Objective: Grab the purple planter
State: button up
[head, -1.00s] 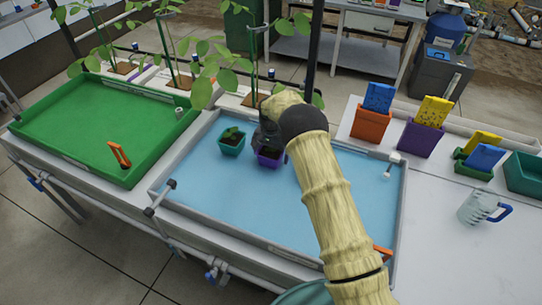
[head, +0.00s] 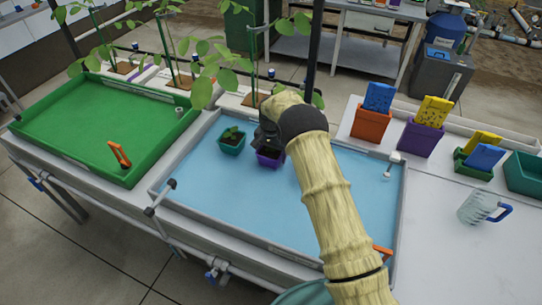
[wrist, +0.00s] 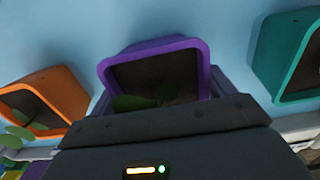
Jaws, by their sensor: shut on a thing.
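The purple planter (head: 268,158) stands in the blue tray, partly hidden behind my gripper (head: 267,143) in the head view. In the wrist view the purple planter (wrist: 155,65) shows its rim, dark soil and a few green leaves, directly ahead of the dark gripper body. My gripper is shut on the purple planter; the fingertips are not clearly visible. The planter looks upright and at or near the tray floor; I cannot tell whether it touches it.
A teal planter (head: 232,141) with a seedling stands just left in the blue tray (head: 225,190). An orange planter (wrist: 45,100) shows in the wrist view. A green tray (head: 95,125) lies to the left. Tall plants (head: 198,70) rise behind. The tray's front is clear.

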aim_at(271, 151)
notch_tip(271, 151, up, 10)
jog(key=shift+r+b, duration=0.1)
jog(key=shift+b, duration=0.75)
